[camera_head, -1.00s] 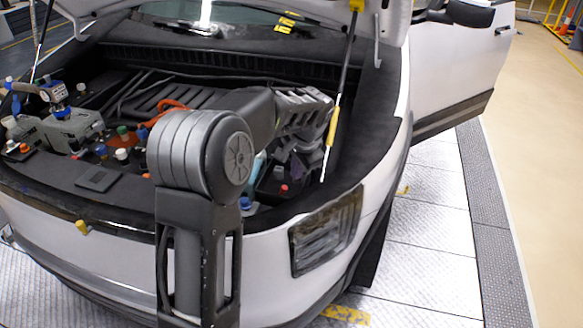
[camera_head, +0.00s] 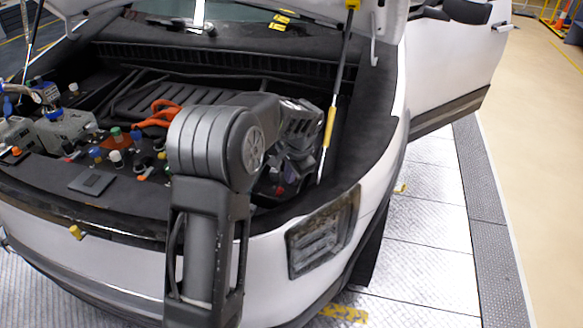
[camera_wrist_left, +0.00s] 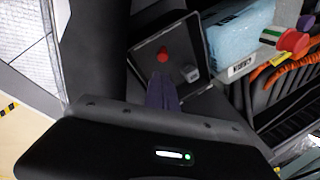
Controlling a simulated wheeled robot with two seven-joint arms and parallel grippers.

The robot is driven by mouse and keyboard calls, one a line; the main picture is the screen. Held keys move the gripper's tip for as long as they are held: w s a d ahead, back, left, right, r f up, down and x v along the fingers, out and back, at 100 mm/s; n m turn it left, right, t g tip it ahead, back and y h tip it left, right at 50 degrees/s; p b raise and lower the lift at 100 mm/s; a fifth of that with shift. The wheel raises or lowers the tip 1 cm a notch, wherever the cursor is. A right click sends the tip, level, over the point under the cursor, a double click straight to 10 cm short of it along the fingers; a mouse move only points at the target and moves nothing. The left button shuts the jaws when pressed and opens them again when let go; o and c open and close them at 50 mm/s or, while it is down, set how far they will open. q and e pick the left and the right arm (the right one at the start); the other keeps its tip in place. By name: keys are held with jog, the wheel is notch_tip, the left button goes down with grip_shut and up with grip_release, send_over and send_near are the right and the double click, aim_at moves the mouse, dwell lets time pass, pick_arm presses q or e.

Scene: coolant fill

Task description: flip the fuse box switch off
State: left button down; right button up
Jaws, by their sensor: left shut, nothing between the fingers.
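The fuse box shows in the left wrist view as a dark, shallow box (camera_wrist_left: 145,57) with a light rim. On its face are a red round knob (camera_wrist_left: 162,55) and a small grey block (camera_wrist_left: 190,73); I cannot tell which is the switch, or its position. My left gripper (camera_wrist_left: 160,82) is shut and empty, its dark purplish fingers over the near part of the box; contact is unclear. In the head view the left gripper (camera_head: 288,168) is low at the right of the engine bay, by the red knob (camera_head: 278,190). My right gripper is not in view.
A light blue block (camera_wrist_left: 238,40), a red cap (camera_wrist_left: 293,40) and orange cables (camera_wrist_left: 285,68) lie right of the box in the wrist view. In the head view, a raised-hood strut (camera_head: 330,125) stands right of the gripper. The headlight (camera_head: 322,235) is in front.

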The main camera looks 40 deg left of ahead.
aim_at(279, 192)
pick_arm(q)
jog(key=x, duration=0.5)
jog(key=shift+f+p, duration=0.1)
jog(key=shift+p, duration=0.25)
jog(key=shift+s+a+t+h+b, duration=0.1)
jog(key=shift+a+t+h+b, duration=0.25)
jog(key=shift+h, duration=0.55)
jog(key=shift+a, duration=0.1)
jog(key=shift+s+a+n+h+b, duration=0.15)
jog(key=shift+a+n+h+b, duration=0.15)
jog(key=shift+h+b, duration=0.2)
jog(key=a+t+h+b, duration=0.1)
jog(key=h+b, duration=0.2)
jog(key=b, duration=0.1)
jog(key=shift+s+a+t+h+b, duration=0.3)
jog(key=shift+s+a+t+h, duration=0.05)
jog(key=shift+a+h, duration=0.05)
jog(key=shift+r, duration=0.4)
jog(key=shift+d+r, duration=0.1)
jog(key=shift+r+p, duration=0.15)
jog(key=shift+p, duration=0.15)
